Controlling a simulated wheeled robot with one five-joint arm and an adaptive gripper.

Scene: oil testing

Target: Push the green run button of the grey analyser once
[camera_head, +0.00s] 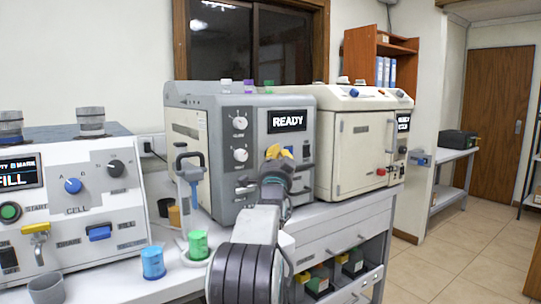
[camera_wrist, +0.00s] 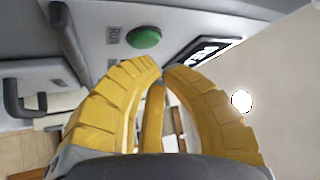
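The grey analyser (camera_head: 222,130) stands on the bench with its display (camera_head: 287,121) reading READY. In the wrist view its green run button (camera_wrist: 144,38) is in plain sight beside a RUN label, unpressed as far as I can tell. In the head view the button is not visible, likely behind my gripper. My gripper (camera_head: 279,152) is in front of the analyser's face, below the display. In the wrist view my yellow gripper fingers (camera_wrist: 161,70) meet at the tips, shut and empty. The tips appear just below the button in the picture, apart from it.
A cream machine (camera_head: 347,150) stands to the right, and a white machine (camera_head: 75,215) with a green START button to the left. A blue cup (camera_head: 152,262) and a green cup (camera_head: 198,245) stand on the bench near my arm. Floor is free at right.

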